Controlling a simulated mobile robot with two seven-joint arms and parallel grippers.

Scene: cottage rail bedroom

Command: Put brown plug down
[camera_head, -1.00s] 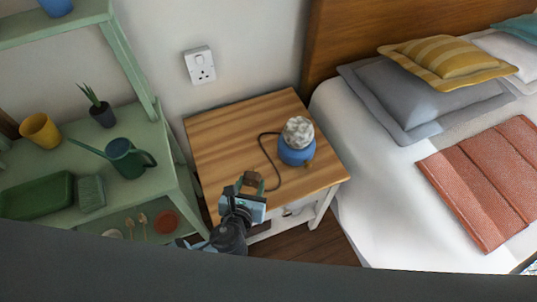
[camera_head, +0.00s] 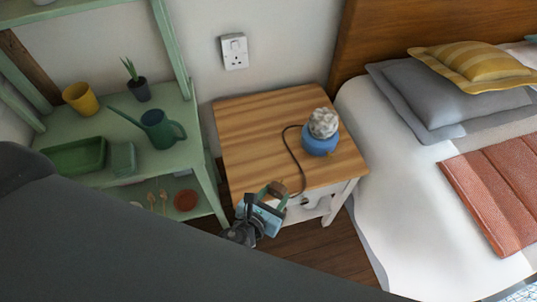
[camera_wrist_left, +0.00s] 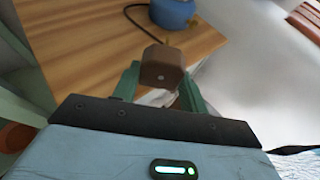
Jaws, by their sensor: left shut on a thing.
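The brown plug (camera_wrist_left: 162,67) is held between the green fingers of my left gripper (camera_wrist_left: 158,85) in the left wrist view. In the head view the left gripper (camera_head: 268,198) is at the front edge of the wooden bedside table (camera_head: 245,125), with the plug (camera_head: 277,189) at its tips. A dark cord runs from the plug side across the tabletop to the blue lamp base (camera_head: 320,142), which has a pale knobbly top. Whether the plug touches the table I cannot tell. My right gripper is not in view.
A white wall socket (camera_head: 234,51) is above the table. A green shelf with a watering can (camera_head: 160,130), yellow pot (camera_head: 81,99) and green tray (camera_head: 75,156) stands left. The bed (camera_head: 385,190) is right. The table's left part is clear.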

